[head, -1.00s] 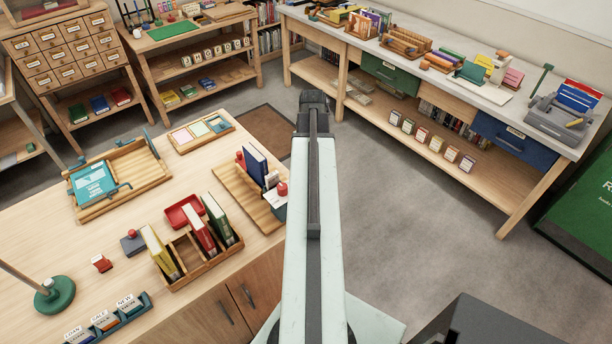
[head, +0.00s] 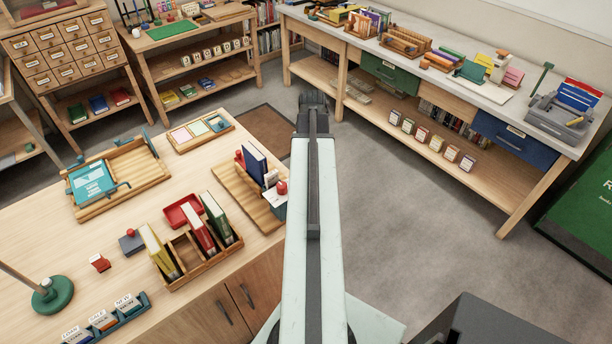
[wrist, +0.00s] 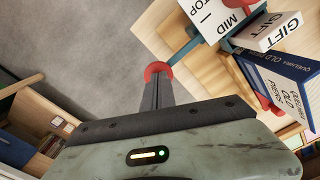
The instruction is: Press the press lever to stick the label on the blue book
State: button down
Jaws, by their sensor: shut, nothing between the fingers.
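The blue book (head: 254,163) stands upright in a wooden fixture on the near table. In the wrist view its blue cover (wrist: 285,68) is at the right, beside a white block marked GIFT (wrist: 270,33). The press lever shows in the wrist view as a teal bar (wrist: 184,51) with a red knob (wrist: 158,69), beside a white panel marked TOP and MID (wrist: 212,12). My gripper (wrist: 158,82) is shut and empty, its tips overlapping the red knob in the picture; I cannot tell if they touch. The head view hides my gripper behind my arm.
A rack with yellow, red and green books (head: 188,262) stands nearer on the table. Open grey floor (head: 400,210) lies right of my arm.

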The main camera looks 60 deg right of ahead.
jog(key=shift+f+b, duration=1.75)
jog(key=shift+f, duration=0.1)
jog(key=shift+r, duration=0.1)
notch_tip(320, 180, up, 9)
jog(key=p, duration=0.9)
